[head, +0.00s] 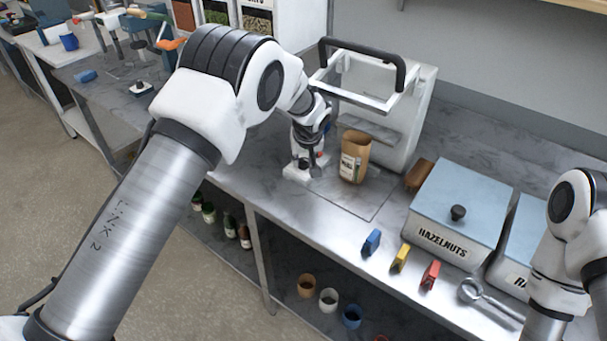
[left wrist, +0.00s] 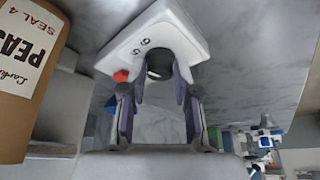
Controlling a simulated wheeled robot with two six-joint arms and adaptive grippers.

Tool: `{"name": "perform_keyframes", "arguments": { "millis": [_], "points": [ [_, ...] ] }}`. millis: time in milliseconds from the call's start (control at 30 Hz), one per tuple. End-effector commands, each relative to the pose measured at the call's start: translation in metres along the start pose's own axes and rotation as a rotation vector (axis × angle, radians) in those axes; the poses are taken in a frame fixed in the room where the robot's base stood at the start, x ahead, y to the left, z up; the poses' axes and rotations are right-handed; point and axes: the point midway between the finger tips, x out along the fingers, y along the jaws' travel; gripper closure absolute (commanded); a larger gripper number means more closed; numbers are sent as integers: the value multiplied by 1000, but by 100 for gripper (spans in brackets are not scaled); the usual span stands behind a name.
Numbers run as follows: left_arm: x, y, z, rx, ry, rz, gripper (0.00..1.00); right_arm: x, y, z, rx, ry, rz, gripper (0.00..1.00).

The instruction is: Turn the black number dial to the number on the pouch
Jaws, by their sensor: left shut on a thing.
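The brown pouch (head: 355,155) stands upright on the bench. In the left wrist view its label (left wrist: 28,42) reads "SEAL 4". The black number dial (left wrist: 160,64) sits on a white housing (left wrist: 150,32), where the printed digits 5 and 6 show beside a small red part. My left gripper (left wrist: 159,82) is shut on the dial, one finger on either side of it. In the head view the left gripper (head: 308,165) comes down over the white housing (head: 294,173), just left of the pouch; the dial is hidden there. My right gripper is outside both views.
A white sealer frame with a black handle (head: 362,52) stands behind the pouch. Blue (head: 372,241), yellow (head: 400,257) and red (head: 430,275) clips lie along the front. A hazelnuts bin (head: 458,190) and a metal scoop (head: 490,298) are to the right.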

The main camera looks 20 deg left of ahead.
Motion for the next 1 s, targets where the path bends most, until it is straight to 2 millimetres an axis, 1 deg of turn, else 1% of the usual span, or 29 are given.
{"name": "perform_keyframes", "arguments": {
  "millis": [33,200,400,433,467,500,800,867,1000],
  "points": [
    [6,0,2,-16,2,-6,100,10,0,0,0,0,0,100],
    [1,0,1,-40,0,-17,100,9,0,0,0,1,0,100],
    [0,0,1,-39,-1,-17,100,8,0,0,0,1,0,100],
    [0,0,1,-39,-1,-16,59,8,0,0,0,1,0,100],
    [1,0,1,-38,-1,-16,48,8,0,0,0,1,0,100],
    [0,0,1,-38,-1,-17,43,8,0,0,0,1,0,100],
    [-2,0,0,-38,-1,-16,43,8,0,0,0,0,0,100],
    [-8,0,0,-38,0,-16,43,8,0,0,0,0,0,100],
    [-33,1,-2,-39,1,-15,43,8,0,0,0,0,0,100]
  ]
}}
